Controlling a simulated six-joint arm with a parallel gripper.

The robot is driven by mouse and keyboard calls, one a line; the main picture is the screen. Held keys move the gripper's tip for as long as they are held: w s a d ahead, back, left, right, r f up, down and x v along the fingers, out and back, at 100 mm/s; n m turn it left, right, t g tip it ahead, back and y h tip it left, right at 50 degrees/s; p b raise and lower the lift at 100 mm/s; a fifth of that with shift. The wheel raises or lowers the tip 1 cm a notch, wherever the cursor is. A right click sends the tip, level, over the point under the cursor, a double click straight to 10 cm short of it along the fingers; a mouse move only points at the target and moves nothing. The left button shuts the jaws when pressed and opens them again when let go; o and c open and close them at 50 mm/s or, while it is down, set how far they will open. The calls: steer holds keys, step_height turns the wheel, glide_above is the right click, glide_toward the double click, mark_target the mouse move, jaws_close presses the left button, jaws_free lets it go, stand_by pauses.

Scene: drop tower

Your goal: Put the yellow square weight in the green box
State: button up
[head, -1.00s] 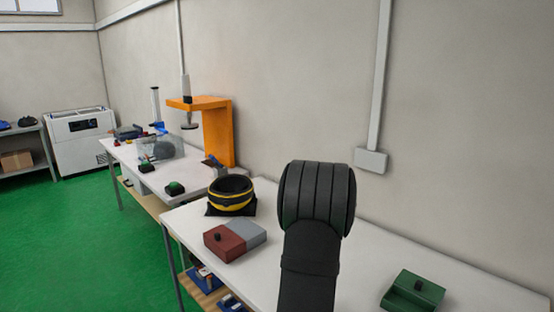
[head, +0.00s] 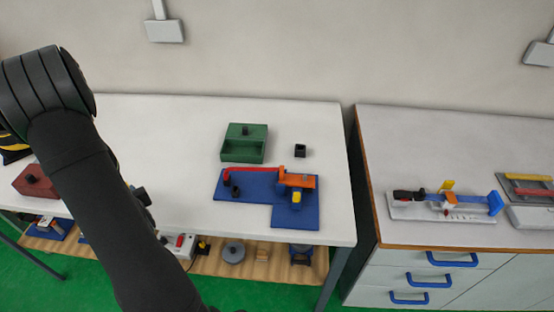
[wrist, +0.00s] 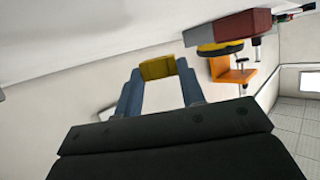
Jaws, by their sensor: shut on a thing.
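My gripper (wrist: 157,74) is shut on the yellow square weight (wrist: 157,67), which sits between the two blue-grey fingertips in the wrist view. In the head view the weight and fingertips are hidden behind my black arm at the left. The green box (head: 232,134) stands on the white table, right of my arm and apart from it.
A blue board (head: 258,184) with a red and orange fixture lies just in front of the green box. A small black cup (head: 300,151) stands to its right. A dark red box (head: 33,181) is at the far left. A second bench (head: 440,235) stands right, across a gap.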

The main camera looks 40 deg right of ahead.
steer(key=s+d+r+m+h, duration=0.1)
steer(key=s+d+r+h, duration=0.2)
steer(key=d, duration=0.7)
steer(key=s+d+r+m, duration=0.2)
steer(key=s+d, duration=0.3)
steer(key=d, duration=0.5)
steer(key=s+d+r+m+h, duration=0.1)
steer(key=s+d+r+h, duration=0.2)
steer(key=d, duration=0.7)
steer(key=s+d+r+m+g+h, duration=0.1)
steer(key=s+d, duration=0.3)
steer(key=s, duration=0.6)
steer(key=s+d+r+m+g+h, duration=0.1)
steer(key=s+d, duration=0.4)
steer(key=s, duration=0.6)
steer(key=s+d+r+m+g+h, duration=0.1)
steer(key=s+d, duration=0.3)
steer(key=s, duration=0.7)
steer(key=shift+d+r+m+g+h, duration=0.15)
steer(key=shift+r+m+g+h, duration=0.3)
steer(key=shift+m, duration=0.45)
steer(key=shift+r, duration=0.1)
glide_toward(305, 178)
steer(key=w+d+r, duration=0.1)
steer(key=w+d, duration=0.4)
steer(key=shift+s+f, duration=0.2)
steer(key=shift+f, duration=1.45)
steer(key=shift+f+y, duration=0.1)
steer(key=shift+y, duration=0.15)
